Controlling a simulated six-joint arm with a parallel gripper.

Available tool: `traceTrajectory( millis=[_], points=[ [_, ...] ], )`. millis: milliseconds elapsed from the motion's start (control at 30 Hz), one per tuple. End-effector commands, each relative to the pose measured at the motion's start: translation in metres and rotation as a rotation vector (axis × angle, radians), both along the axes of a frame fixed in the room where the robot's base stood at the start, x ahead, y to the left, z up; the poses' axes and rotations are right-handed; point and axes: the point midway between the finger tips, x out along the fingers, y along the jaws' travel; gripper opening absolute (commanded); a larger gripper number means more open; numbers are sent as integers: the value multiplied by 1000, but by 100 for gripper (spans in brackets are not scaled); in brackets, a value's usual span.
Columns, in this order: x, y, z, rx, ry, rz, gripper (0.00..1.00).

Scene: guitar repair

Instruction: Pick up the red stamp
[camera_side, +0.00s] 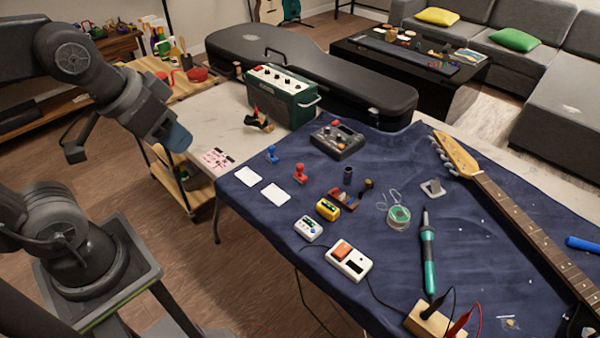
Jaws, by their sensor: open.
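The red stamp (300,174) stands upright on the dark blue cloth, near the cloth's left part, with a rounded knob on top. A blue stamp (271,154) of like shape stands to its upper left. My gripper (76,148) is at the left, well away from the red stamp and above the floor side of the table. It is open and nothing shows in it. Its parts are dark and partly hidden by my arm, so its second finger is hard to make out.
White cards (275,194) lie left of the red stamp. A green amplifier (281,97) stands behind. A soldering iron (428,255) and guitar (515,212) lie to the right.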

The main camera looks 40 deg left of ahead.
Motion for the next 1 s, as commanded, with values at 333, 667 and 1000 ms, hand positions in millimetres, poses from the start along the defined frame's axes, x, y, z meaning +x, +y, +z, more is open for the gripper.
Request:
traceTrajectory(
  millis=[333,667,1000],
  points=[
    [0,0,0,0,0,0,54],
    [8,1,1,-1,11,23,54],
    [107,13,-15,-13,81,293,54]
  ],
)
